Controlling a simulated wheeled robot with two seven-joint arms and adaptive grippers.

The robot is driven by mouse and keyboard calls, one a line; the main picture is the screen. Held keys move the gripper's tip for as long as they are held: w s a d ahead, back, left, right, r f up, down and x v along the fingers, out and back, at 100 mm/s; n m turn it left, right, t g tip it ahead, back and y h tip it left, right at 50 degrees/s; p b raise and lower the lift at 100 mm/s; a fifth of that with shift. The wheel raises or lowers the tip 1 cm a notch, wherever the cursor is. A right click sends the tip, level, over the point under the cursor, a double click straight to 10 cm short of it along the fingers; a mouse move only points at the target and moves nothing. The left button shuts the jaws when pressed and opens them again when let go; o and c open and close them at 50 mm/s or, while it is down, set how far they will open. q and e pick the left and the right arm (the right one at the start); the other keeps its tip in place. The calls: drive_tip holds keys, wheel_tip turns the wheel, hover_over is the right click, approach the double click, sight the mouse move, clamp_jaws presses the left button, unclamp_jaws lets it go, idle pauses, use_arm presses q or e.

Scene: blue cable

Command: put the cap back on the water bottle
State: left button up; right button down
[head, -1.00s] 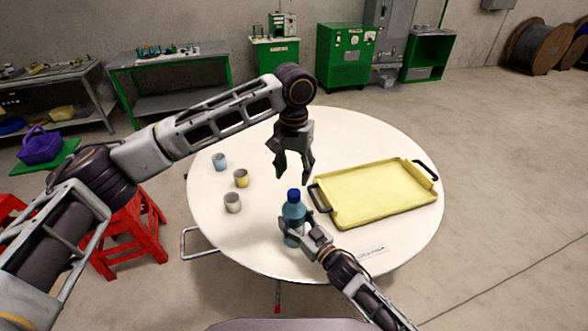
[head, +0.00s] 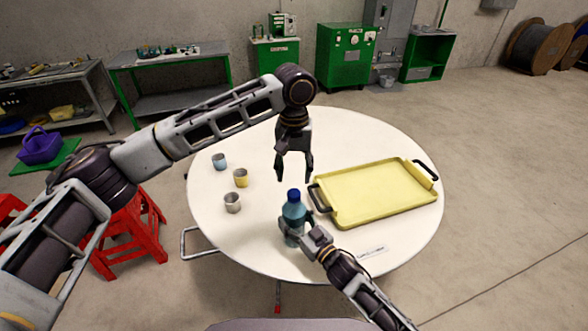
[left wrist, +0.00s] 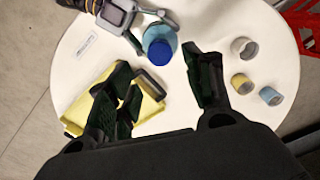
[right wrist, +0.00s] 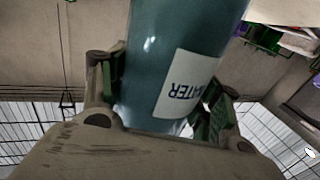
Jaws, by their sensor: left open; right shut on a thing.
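The teal water bottle (head: 293,214) stands upright near the front of the round table, with the dark blue cap (head: 293,194) at its top. In the left wrist view the cap (left wrist: 160,52) shows from above as a dark disc over the bottle's mouth; I cannot tell how firmly it sits. My right gripper (head: 297,225) is shut around the bottle's body.
A yellow tray (head: 375,192) with dark handles lies right of the bottle. A blue cup (head: 219,161), a yellow cup (head: 241,177) and a grey cup (head: 232,203) stand to its left. The white table (head: 350,130) is clear at the back.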

sight(294, 193)
use_arm(q)
drive_tip(key=shift+f, duration=4)
drive_tip(key=c, duration=1.1)
drive_tip(key=shift+m, duration=0.3)
